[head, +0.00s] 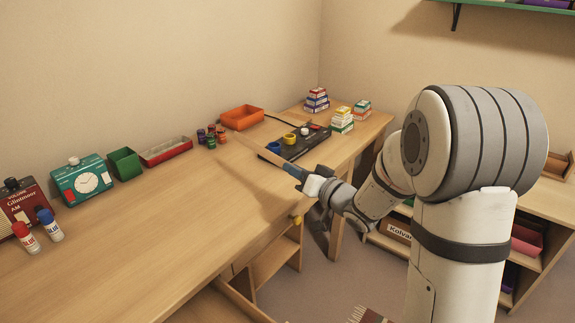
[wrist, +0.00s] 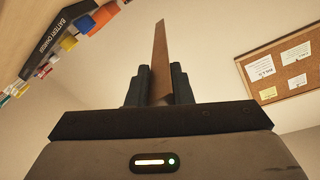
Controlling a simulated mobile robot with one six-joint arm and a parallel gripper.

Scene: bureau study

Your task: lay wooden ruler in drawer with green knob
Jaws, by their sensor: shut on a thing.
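My gripper (head: 303,174) is above the right front part of the desk, shut on the wooden ruler (head: 262,152). The ruler sticks out past the fingers toward the wall. In the wrist view the ruler (wrist: 159,55) stands on edge between the two dark fingers (wrist: 160,80). A yellowish knob (head: 297,219) shows at the desk's front edge below my gripper. Lower down, what looks like a pulled-out wooden drawer (head: 240,302) shows at the bottom edge, partly cut off. I see no green knob in either view.
On the desk (head: 150,235) a black battery charger (head: 296,143) lies just behind the ruler. The desk's middle is clear.

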